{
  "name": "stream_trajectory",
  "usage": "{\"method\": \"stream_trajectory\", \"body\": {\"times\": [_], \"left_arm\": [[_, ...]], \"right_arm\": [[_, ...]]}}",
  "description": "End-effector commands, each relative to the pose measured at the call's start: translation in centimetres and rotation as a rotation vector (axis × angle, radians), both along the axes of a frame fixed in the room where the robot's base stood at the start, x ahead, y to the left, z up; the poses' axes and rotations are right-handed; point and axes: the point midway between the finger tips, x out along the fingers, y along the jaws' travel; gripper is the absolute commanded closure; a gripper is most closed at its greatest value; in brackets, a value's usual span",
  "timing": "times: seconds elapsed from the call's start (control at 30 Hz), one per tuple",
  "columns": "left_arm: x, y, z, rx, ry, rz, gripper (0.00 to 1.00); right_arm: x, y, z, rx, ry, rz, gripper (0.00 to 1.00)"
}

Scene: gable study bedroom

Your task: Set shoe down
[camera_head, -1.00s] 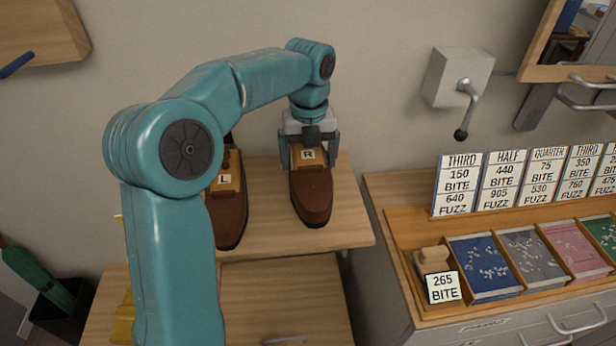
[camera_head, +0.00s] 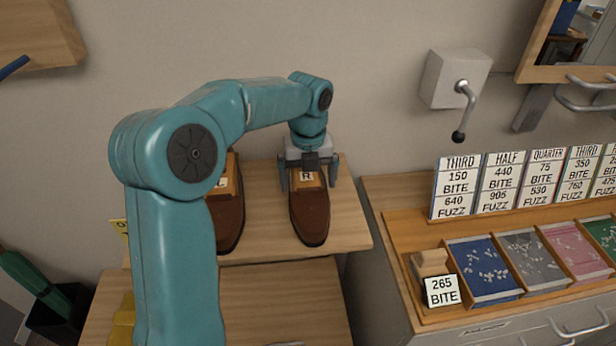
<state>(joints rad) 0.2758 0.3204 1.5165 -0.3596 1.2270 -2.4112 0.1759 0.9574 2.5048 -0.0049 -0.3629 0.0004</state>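The brown shoe marked R (camera_head: 310,218) is at the right part of the upper wooden shelf (camera_head: 268,225), toe toward me, and looks level with it. I cannot see whether its whole sole touches the shelf. My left gripper (camera_head: 308,180) points down over its heel end, with one finger on each side of the wooden block marked R, and looks shut on it. A matching shoe marked L (camera_head: 228,215) stands to its left, partly hidden by my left arm. My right gripper is out of view.
A lower wooden surface (camera_head: 285,300) lies below the shelf. To the right is a cabinet with a compartmented tray (camera_head: 420,318) and price cards (camera_head: 453,187). A grey crank box (camera_head: 455,78) is on the wall. A dark bin (camera_head: 55,320) stands at lower left.

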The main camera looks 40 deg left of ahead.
Motion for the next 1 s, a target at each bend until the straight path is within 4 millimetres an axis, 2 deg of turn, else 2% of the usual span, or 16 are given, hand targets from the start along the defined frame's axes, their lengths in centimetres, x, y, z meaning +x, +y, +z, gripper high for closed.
{"method": "stream_trajectory", "body": {"times": [0.13,0.27,0.5,0.7,0.83,1.0], "left_arm": [[0.0,0.0,0.2,-0.001,-0.002,0.000,0.00],[0.1,0.0,1.6,0.000,-0.004,0.000,0.00],[0.1,0.0,7.2,0.001,-0.007,0.000,0.00],[0.1,0.0,11.0,0.000,-0.003,0.000,0.00],[0.1,0.0,12.1,0.000,-0.002,0.000,0.00],[0.0,-0.1,12.4,-0.001,0.001,-0.001,0.00]], "right_arm": [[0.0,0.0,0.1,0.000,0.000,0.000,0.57],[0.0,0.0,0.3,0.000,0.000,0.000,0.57],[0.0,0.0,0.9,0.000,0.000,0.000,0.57],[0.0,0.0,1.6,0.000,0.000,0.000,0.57],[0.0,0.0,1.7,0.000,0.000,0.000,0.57],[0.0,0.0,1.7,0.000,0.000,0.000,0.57]]}}
